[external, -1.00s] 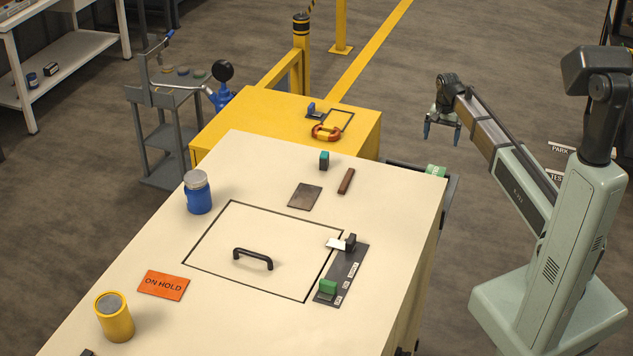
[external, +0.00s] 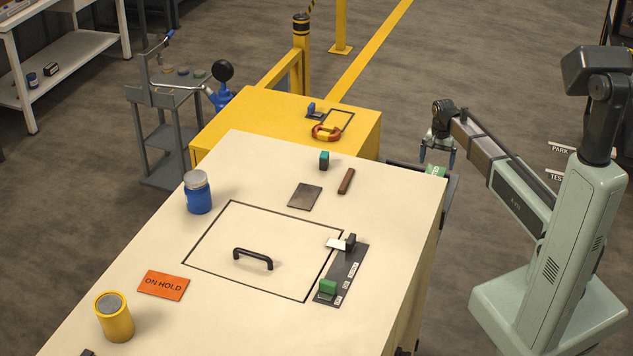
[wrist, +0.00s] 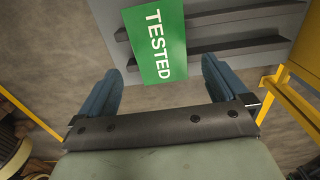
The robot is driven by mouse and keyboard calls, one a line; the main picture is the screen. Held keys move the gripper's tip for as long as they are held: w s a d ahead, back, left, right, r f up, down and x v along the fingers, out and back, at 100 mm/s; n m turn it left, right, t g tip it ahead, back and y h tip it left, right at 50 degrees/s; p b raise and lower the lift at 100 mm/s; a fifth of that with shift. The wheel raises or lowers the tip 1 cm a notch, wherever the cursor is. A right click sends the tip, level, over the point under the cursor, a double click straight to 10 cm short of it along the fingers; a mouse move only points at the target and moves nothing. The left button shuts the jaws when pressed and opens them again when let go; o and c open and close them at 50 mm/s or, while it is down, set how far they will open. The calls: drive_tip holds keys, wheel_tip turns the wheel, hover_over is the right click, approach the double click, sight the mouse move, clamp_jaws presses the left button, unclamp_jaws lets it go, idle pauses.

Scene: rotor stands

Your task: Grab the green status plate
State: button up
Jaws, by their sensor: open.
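The green status plate (wrist: 158,42) reads "TESTED" in white and shows at the top of the wrist view, on a grey rack with dark rails. In the external view only part of the plate (external: 436,171) shows, just beyond the right edge of the cream cabinet. My gripper (external: 437,158) is open above the plate in the external view. In the wrist view the blue fingers of my gripper (wrist: 160,85) are apart, with the plate's lower end between and just ahead of them. Nothing is held.
The cream cabinet top (external: 390,200) lies left of my gripper, with its edge close by. An orange "ON HOLD" plate (external: 163,285) lies on it. The grey rack (wrist: 225,45) carries the green plate. A yellow cabinet (external: 250,115) stands behind. Open floor lies to the right.

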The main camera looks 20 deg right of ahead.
sight(435, 173)
wheel_tip(435, 173, down, 3)
drive_tip(key=shift+a+f, duration=0.15)
drive_tip(key=shift+f, duration=0.05)
drive_tip(key=c, duration=1.1)
drive_tip(key=shift+r, duration=0.15)
